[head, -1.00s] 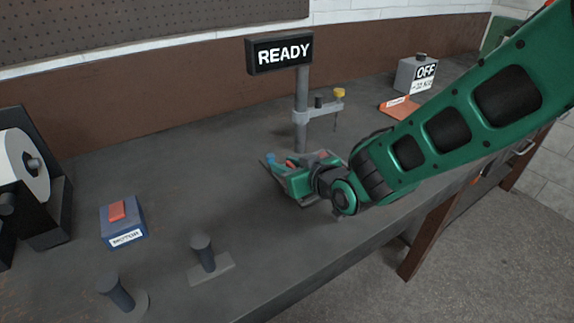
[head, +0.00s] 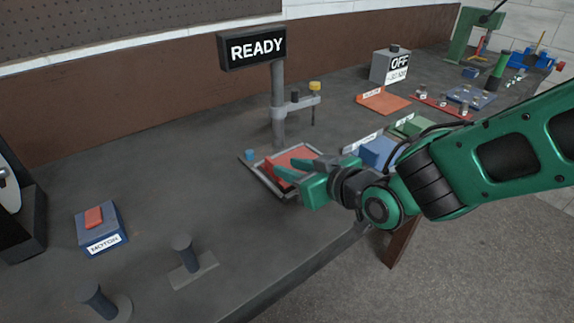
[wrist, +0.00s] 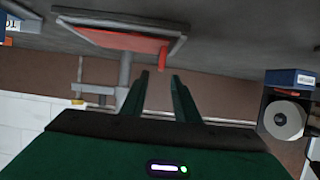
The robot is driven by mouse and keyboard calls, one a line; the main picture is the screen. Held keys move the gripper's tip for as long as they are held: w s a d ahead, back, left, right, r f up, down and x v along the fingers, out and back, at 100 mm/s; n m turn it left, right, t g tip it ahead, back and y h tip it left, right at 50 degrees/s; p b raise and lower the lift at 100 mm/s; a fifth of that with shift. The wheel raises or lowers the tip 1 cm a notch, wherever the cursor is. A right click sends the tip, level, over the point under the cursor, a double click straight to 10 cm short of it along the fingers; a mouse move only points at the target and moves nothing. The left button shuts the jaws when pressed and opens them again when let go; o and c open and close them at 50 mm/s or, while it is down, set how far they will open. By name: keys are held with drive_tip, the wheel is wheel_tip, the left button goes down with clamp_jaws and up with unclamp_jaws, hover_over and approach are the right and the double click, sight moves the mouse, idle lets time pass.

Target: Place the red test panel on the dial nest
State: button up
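The red test panel (head: 292,158) lies inside the grey frame of the dial nest (head: 262,178), below the READY sign. The wrist view shows the panel (wrist: 110,39) within the nest's dark rim (wrist: 70,13), with a red tab (wrist: 163,56) sticking out. My gripper (head: 279,177) is at the nest's near right side, overlapping the panel in the head view. In the wrist view my gripper's fingers (wrist: 160,76) are apart with nothing between them, and the tab stands beyond their tips. The fingers hide part of the panel, and I cannot tell whether it lies fully flat.
A post carries the READY sign (head: 252,47) and a dial arm (head: 300,103) behind the nest. A blue box (head: 378,152) is close to my wrist. A blue MOTOR box (head: 101,228) and two dark pegs (head: 183,252) stand at the left. The bench between is clear.

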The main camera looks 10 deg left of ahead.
drive_tip(key=shift+s+d, duration=0.15)
drive_tip(key=w+d+m+h, duration=0.1)
drive_tip(key=d, duration=0.3)
drive_tip(key=w+d+f+m+h, duration=0.1)
drive_tip(key=w+d+h, duration=0.1)
drive_tip(key=d, duration=0.3)
drive_tip(key=w+d+m+h, duration=0.1)
drive_tip(key=w+d, duration=0.1)
drive_tip(key=d, duration=0.3)
drive_tip(key=shift+w+f, duration=0.25)
drive_tip(key=shift+f, duration=0.05)
drive_tip(key=s+d+f+m+g+h, duration=0.15)
drive_tip(key=d+m+h, duration=0.3)
drive_tip(key=d, duration=1.25)
drive_tip(key=s+d+m+g+h, duration=0.1)
drive_tip(key=s+d+m+g, duration=0.1)
drive_tip(key=s+d, duration=0.35)
drive_tip(key=s+d+m+g+h, duration=0.1)
drive_tip(key=s+d+m, duration=0.15)
drive_tip(key=d, duration=0.55)
drive_tip(key=s+d+m+g, duration=0.2)
drive_tip(key=s+d, duration=0.1)
drive_tip(key=s, duration=0.5)
drive_tip(key=s+d+r+m+g, duration=0.1)
drive_tip(key=s+d+m+g, duration=0.1)
drive_tip(key=s, duration=0.6)
drive_tip(key=shift+s+d+r, duration=0.15)
drive_tip(key=shift+s+d, duration=0.05)
drive_tip(key=shift+d, duration=0.45)
